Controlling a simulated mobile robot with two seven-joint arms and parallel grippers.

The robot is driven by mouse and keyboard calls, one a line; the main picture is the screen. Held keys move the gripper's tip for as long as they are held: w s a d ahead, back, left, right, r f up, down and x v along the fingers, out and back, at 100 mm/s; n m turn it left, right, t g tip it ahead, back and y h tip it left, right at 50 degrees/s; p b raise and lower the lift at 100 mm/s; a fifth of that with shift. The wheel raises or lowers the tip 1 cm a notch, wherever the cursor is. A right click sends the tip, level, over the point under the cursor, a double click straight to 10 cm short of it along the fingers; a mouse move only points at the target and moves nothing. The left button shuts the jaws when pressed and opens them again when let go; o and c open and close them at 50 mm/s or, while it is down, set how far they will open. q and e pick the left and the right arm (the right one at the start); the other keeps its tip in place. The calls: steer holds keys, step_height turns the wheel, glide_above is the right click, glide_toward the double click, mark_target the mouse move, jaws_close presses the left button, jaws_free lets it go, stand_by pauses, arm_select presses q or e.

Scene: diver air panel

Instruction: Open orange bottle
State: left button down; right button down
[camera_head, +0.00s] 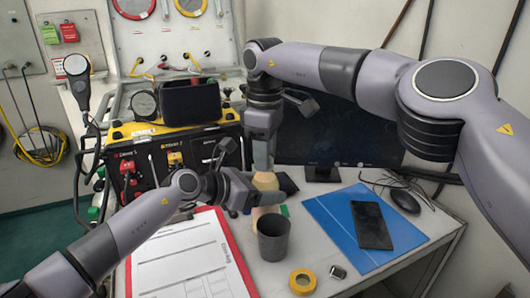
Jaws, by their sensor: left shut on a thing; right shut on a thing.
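The pale orange bottle (265,181) stands upright on the white table, behind a grey cup. My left gripper (256,195) comes in from the left and is shut around the bottle's body. My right gripper (263,168) points straight down from above and is shut at the bottle's top. The cap is hidden by the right gripper's fingers, so I cannot tell whether it is loose. The cup and my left gripper hide much of the bottle's lower part.
The grey cup (273,238) stands close in front of the bottle. A yellow tape roll (303,281) and a small metal item (338,272) lie nearer. A red clipboard (236,252) lies left; a blue folder (331,221) with a black phone (371,225) lies right. A monitor (335,130) stands behind.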

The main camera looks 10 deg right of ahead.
steer(key=n, duration=0.4)
steer(key=shift+n, duration=0.3)
steer(key=n, duration=0.9)
steer(key=shift+n, duration=0.3)
steer(key=n, duration=1.8)
steer(key=shift+n, duration=0.3)
steer(key=n, duration=1.2)
steer(key=shift+s+r, duration=0.1)
steer(key=n, duration=0.7)
steer(key=shift+n, duration=0.4)
steer(key=shift+r, duration=0.1)
